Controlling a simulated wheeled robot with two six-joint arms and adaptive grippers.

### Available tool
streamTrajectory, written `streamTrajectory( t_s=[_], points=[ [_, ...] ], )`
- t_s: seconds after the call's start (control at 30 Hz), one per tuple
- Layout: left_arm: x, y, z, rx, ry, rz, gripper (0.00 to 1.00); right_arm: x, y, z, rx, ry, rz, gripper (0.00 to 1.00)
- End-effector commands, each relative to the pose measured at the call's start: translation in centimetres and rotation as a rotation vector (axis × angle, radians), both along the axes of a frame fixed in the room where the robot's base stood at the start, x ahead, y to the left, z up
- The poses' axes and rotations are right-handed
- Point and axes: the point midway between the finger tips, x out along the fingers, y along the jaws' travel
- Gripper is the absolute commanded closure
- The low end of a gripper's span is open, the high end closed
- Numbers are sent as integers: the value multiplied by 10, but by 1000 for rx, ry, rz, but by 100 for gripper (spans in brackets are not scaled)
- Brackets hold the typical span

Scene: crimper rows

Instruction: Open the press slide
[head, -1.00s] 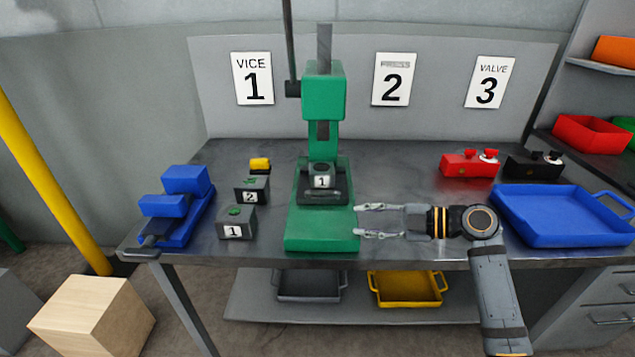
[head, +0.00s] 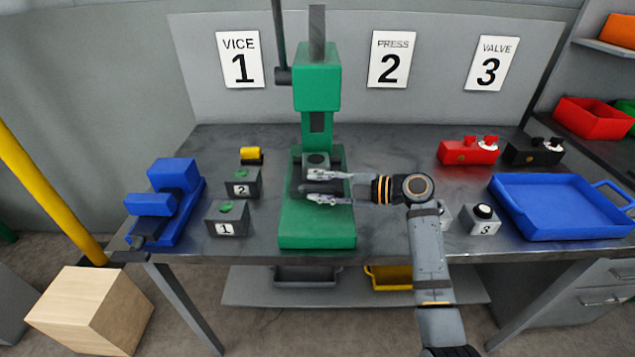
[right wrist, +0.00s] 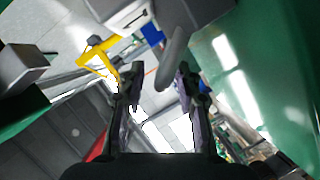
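The green press (head: 318,85) stands in the middle of the bench. Its dark slide (head: 320,187) sits low at the front, carrying a grey block (head: 316,161) whose front is partly hidden by my gripper. My right gripper (head: 308,187) reaches in from the right over the press base. Its fingers are apart, one on the far side and one on the near side of the slide's front. In the right wrist view a grey curved bar (right wrist: 172,62) shows between the open fingers, nearer one of them; contact is unclear. My left gripper is not in view.
A blue vice (head: 165,205) and grey blocks marked 1 (head: 228,218) and 2 (head: 243,184) stand left of the press. A block marked 3 (head: 482,220), a blue tray (head: 560,212) and red (head: 468,151) and black (head: 533,151) valve units are at right.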

Motion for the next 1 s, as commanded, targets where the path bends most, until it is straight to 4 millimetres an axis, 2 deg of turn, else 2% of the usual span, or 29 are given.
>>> streamTrajectory(
  t_s=[0.1, 0.37, 0.6, 1.0],
  points=[
    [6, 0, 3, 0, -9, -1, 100, 2, 7, -1, 0, 0, 0, 66],
    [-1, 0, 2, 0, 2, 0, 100, 2, 8, -2, -1, 0, 0, 68],
    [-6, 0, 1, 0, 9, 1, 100, 2, 7, -2, -1, 0, 0, 100],
    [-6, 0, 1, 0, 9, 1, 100, 2, 7, -2, -1, 0, 0, 100]
  ],
)
